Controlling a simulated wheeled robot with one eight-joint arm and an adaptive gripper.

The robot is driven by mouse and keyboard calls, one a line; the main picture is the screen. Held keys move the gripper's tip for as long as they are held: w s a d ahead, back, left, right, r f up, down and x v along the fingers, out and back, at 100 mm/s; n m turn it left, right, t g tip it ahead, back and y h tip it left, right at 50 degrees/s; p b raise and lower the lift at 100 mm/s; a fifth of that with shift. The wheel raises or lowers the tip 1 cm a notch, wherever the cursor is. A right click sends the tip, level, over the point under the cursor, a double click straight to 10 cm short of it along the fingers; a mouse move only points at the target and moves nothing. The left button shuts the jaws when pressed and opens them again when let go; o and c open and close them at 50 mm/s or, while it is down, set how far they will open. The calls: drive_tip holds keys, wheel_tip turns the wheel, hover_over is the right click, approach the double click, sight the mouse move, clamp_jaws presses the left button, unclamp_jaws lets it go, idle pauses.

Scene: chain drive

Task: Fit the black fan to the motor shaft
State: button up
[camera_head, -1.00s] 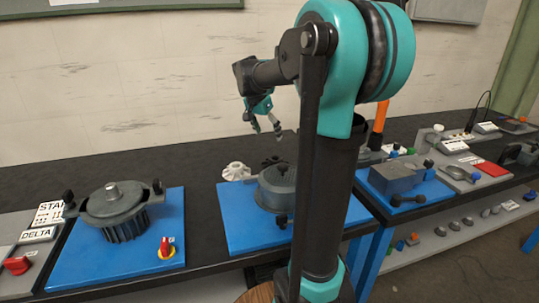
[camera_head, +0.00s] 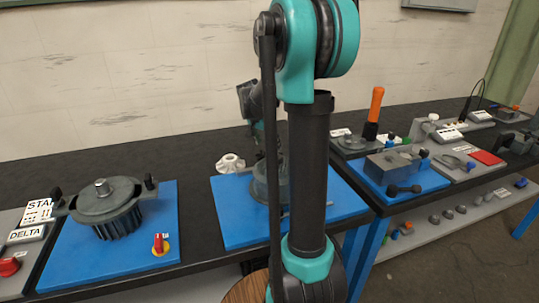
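A round grey housing (camera_head: 262,188) stands on the middle blue board (camera_head: 235,222). It is mostly hidden behind my arm. No black fan can be made out, since my arm covers the housing's top. A finned grey motor (camera_head: 118,222) with a light shaft stub (camera_head: 102,187) on top stands on the left blue board (camera_head: 70,262). My gripper (camera_head: 259,138) hangs down above the middle housing. Only a sliver of it shows beside my arm, and its fingertips are hidden. I cannot tell whether it holds anything.
A white fan-like part (camera_head: 230,163) lies behind the middle board. A red and yellow switch (camera_head: 160,243) is at the left board's front. An orange-handled tool (camera_head: 375,105) stands upright on the right. A grey block (camera_head: 392,164) is on the right blue board. The back strip of the black bench is mostly clear.

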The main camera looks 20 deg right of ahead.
sight(270, 150)
drive_tip(key=shift+w+x, duration=0.15)
drive_tip(key=shift+x, duration=1.2)
drive_tip(key=shift+w+x, duration=0.1)
drive_tip(key=shift+x, duration=1.25)
drive_tip(key=shift+a+r, duration=0.1)
drive_tip(key=shift+c, duration=0.5)
drive_tip(key=c, duration=1.3)
drive_tip(key=shift+r, duration=0.1)
